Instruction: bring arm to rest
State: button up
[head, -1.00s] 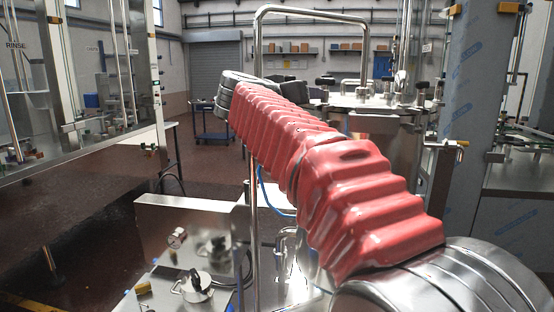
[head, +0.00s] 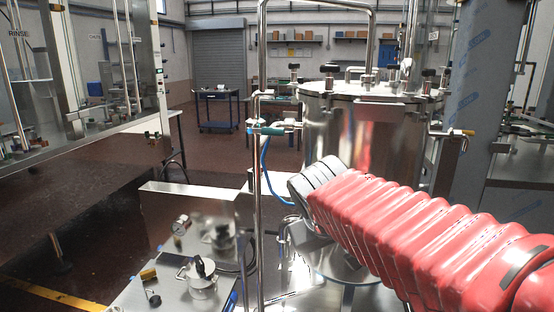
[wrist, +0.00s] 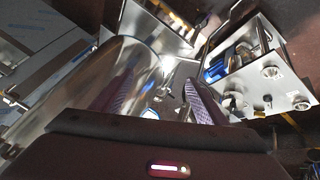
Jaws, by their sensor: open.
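My gripper (wrist: 160,88) shows in the wrist view, its two textured fingers spread apart with nothing held between them. Past the fingers lie blurred shiny metal surfaces. In the head view my red-sleeved arm (head: 410,225) reaches from the lower right toward the middle and ends in grey rings. The gripper itself is hidden in that view. The arm stands in front of the lower part of a steel tank (head: 345,130).
A steel bench (head: 170,290) with a small lidded pot (head: 200,278) and a gauge stands at lower left. A tall pipe frame (head: 259,180) rises beside the tank. A blue cart (head: 218,110) stands farther back on open floor.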

jog(key=s+d+f+m+y, duration=0.1)
jog(key=s+f, duration=0.3)
jog(key=s, duration=0.6)
jog(key=s+d+f+m+y, duration=0.1)
jog(key=s+d+f+m, duration=0.1)
jog(key=s, duration=0.8)
notch_tip(320, 180, down, 2)
jog(key=shift+d+f+g, duration=0.1)
jog(key=shift+d+g, duration=0.3)
jog(key=shift+d, duration=0.45)
jog(key=shift+s, duration=0.1)
jog(key=shift+c, duration=0.2)
